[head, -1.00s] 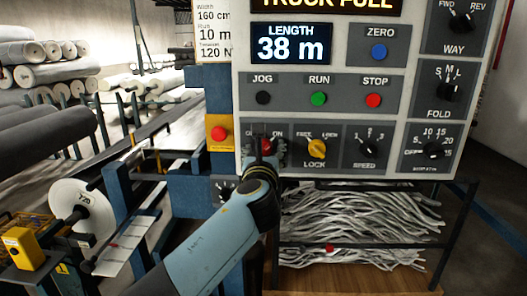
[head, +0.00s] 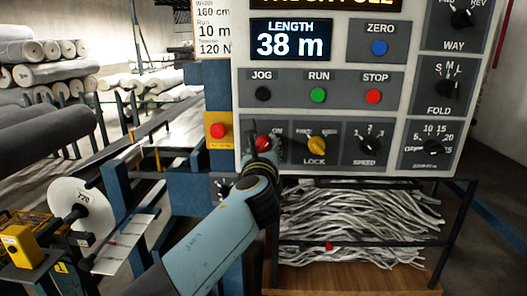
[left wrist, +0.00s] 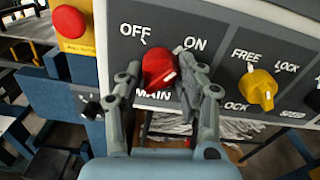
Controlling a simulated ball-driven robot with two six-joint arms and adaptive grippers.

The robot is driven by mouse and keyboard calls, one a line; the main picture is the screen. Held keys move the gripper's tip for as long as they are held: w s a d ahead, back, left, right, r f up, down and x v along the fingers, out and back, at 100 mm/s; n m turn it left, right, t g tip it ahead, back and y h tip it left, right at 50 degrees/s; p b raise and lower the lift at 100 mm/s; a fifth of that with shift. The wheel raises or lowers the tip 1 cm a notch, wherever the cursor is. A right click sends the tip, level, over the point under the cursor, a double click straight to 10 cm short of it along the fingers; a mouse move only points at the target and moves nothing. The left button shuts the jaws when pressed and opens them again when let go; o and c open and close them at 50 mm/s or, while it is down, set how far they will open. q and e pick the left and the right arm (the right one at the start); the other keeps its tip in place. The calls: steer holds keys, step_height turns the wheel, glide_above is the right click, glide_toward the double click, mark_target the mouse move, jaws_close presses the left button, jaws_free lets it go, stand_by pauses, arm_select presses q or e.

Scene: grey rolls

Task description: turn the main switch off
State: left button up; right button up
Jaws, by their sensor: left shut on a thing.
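The main switch is a red knob (left wrist: 158,64) on the dark lower strip of the control panel, with OFF printed at its upper left, ON at its upper right and MAIN below. It also shows in the head view (head: 263,142), partly hidden by my gripper. My left gripper (left wrist: 162,68) is shut on the knob, one finger on each side of it. In the head view my left gripper (head: 262,152) reaches up to the panel from below. A white mark shows on the knob's lower right part; its exact setting is hard to tell. My right gripper is not in view.
The yellow LOCK knob (head: 317,146) sits close to the right of the switch, then the black SPEED knob (head: 368,146). A red button on a yellow plate (head: 218,131) is at the left. A rack of grey strands (head: 360,215) stands below the panel.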

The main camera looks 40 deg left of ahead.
arm_select(q)
steer(key=n+b, duration=0.1)
steer(key=n, duration=0.2)
steer(key=shift+f+n, duration=0.1)
steer(key=shift+n, duration=0.2)
steer(key=n+b, duration=0.2)
steer(key=n, duration=0.1)
steer(key=shift+n, duration=0.3)
steer(key=n+b, duration=0.2)
steer(key=n, duration=0.2)
steer(key=shift+n+b, duration=0.3)
steer(key=n+b, duration=0.1)
steer(key=n, duration=0.1)
steer(key=shift+n+b, duration=0.3)
steer(key=shift+n, duration=0.1)
steer(key=shift+n+b, duration=0.3)
steer(key=shift+n, duration=0.6)
steer(key=o, duration=1.2)
steer(key=shift+c, duration=0.2)
steer(key=shift+d, duration=0.1)
